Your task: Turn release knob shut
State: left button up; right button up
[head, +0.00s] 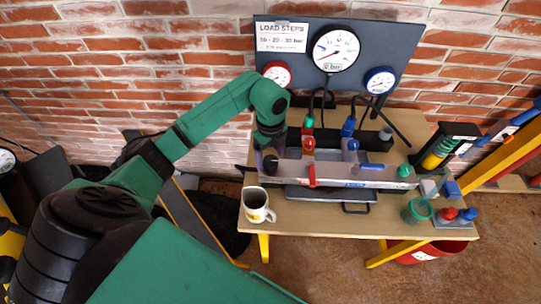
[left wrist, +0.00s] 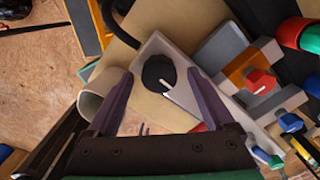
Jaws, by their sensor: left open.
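The release knob (left wrist: 157,73) is a round black knob with a white pointer line, on a pale grey plate in the left wrist view. The pointer slants toward the lower right there. My left gripper (left wrist: 160,78) is open, with its fingertips apart on either side of the knob; I cannot tell whether they touch it. In the head view my left gripper (head: 268,158) is over the left end of the grey manifold (head: 335,175) and hides the knob. My right gripper is not in view.
A white mug (head: 255,203) stands close to the gripper at the table's left front. A red lever (head: 311,176) is on the manifold. Gauges stand on a dark panel behind, the large one (head: 335,48) labelled 0 bar. A green cup (head: 417,211) stands at right.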

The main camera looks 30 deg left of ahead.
pick_arm(q)
jog(key=shift+s+d+f, duration=0.1)
jog(key=shift+s+f, duration=0.05)
jog(key=shift+f, duration=0.35)
jog(key=c, duration=1.4)
jog(key=shift+o, duration=0.2)
